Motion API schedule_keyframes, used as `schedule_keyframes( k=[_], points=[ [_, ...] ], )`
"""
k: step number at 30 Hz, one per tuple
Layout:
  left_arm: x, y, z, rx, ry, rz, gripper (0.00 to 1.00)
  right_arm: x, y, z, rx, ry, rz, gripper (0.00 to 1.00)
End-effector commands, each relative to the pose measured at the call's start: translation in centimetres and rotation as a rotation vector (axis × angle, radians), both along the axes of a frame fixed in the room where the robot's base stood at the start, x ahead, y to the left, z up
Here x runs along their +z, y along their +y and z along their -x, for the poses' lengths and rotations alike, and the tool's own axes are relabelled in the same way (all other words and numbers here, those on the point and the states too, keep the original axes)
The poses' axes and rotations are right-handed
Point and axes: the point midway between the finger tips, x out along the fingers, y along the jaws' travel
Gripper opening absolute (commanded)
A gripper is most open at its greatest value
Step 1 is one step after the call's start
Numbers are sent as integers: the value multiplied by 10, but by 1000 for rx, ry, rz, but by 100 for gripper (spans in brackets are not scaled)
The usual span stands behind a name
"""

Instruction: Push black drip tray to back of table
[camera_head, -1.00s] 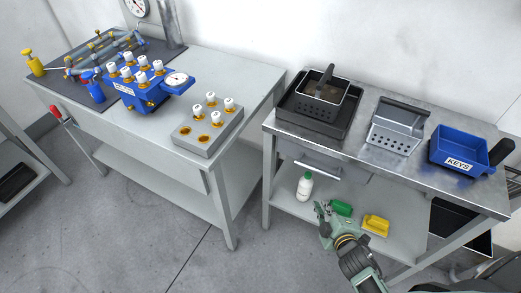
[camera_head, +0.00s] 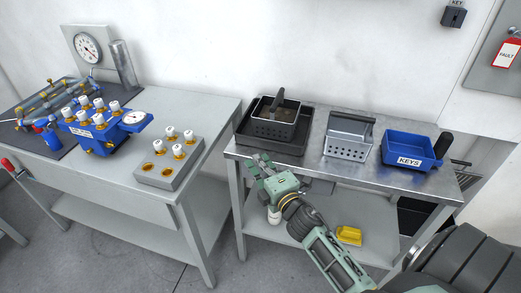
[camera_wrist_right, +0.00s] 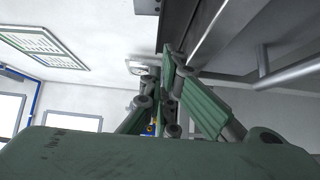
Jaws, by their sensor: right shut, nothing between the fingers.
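The black drip tray (camera_head: 242,138) lies on the left part of the steel table (camera_head: 314,160), with a dark perforated basket (camera_head: 274,130) standing in it. My right gripper (camera_head: 258,165) is shut and empty, at the table's front edge just in front of the tray. Whether it touches the tray cannot be told. In the right wrist view the fingers (camera_wrist_right: 172,75) are close together, beside the underside of the table. My left gripper is not in view.
A grey perforated basket (camera_head: 347,146) and a blue bin labelled KEYS (camera_head: 406,152) stand to the right of the tray. A white wall is behind. The lower shelf holds a yellow container (camera_head: 349,235). A grey workbench (camera_head: 205,105) stands at the left, across a gap.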

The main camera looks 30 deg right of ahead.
Motion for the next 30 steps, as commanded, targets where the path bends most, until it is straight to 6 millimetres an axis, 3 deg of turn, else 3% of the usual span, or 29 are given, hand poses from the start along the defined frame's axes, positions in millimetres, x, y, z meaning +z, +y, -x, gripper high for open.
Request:
schedule_keyframes(
  k=[2, 7, 23, 30],
  points=[
    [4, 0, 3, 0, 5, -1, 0, 2, -3, -16, 0, 0, 1, 0],
    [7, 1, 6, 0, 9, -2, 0, 1, -23, -29, -1, 1, 1, 0],
    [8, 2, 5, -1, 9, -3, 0, -1, -31, -36, 1, 1, -1, 0],
    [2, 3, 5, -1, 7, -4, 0, -1, -54, -55, -1, 0, 2, 0]
  ],
)
